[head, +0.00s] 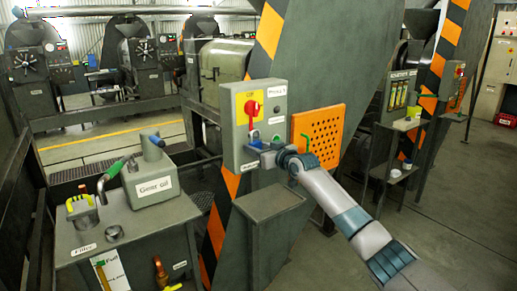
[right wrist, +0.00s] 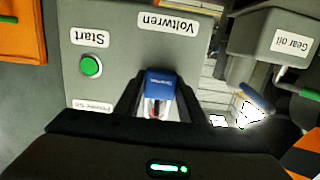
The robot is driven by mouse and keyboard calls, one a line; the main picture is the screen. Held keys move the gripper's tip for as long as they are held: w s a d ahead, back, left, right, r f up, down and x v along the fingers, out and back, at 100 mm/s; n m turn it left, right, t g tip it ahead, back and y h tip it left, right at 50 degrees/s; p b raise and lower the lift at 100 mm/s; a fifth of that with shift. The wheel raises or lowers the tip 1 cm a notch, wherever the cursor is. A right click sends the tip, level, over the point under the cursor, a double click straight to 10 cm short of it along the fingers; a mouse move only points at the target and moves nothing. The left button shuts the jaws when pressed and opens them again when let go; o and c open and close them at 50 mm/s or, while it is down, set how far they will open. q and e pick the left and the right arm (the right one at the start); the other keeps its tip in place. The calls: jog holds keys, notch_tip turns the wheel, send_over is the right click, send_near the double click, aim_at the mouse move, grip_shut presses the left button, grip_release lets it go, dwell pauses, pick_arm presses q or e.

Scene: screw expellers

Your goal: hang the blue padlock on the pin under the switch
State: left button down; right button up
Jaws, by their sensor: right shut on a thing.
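The grey switch box (head: 280,97) stands on the dark post in the head view. It carries a red rotary switch (head: 252,107) on a yellow plate. My right gripper (head: 256,146) is in front of the box, just below the red switch. It is shut on the blue padlock (right wrist: 160,80), which shows between the fingers in the right wrist view, with part of its metal shackle. The pin under the switch cannot be made out, and I cannot tell whether the shackle touches it. My left gripper is not in view.
A green start button (right wrist: 91,66) is on the box face beside the gripper. An orange perforated panel (head: 318,136) is right of the box. A small grey shelf (head: 268,203) juts out below. A gear oil tank (head: 150,185) stands on a bench at left.

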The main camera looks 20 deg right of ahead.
jog(key=shift+w+a+r, duration=0.1)
jog(key=shift+a+r, duration=0.05)
jog(key=shift+r, duration=0.15)
